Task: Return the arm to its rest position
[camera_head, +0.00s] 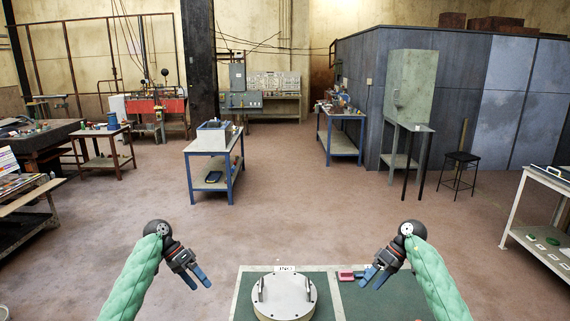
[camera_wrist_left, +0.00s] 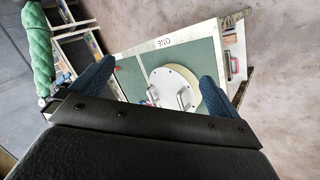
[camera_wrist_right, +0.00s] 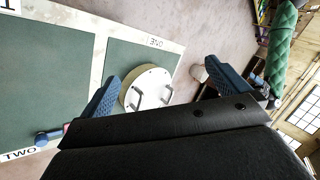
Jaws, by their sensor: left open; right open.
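My left gripper (camera_head: 196,279) is open and empty, held in the air to the left of the table with the green top (camera_head: 240,300). My right gripper (camera_head: 375,276) is open and empty at the right, above or near a small red and blue item (camera_head: 346,275) on that table. In the left wrist view its blue fingers (camera_wrist_left: 155,85) stand wide apart with nothing between them. In the right wrist view the fingers (camera_wrist_right: 165,90) are also apart with nothing gripped.
A round flanged lid with two handles (camera_head: 285,297) sits on the green table near the label "ONE". It also shows in both wrist views, below the grippers. A blue-framed bench (camera_head: 215,160) and open floor lie ahead. A white-framed shelf (camera_head: 545,215) stands at right.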

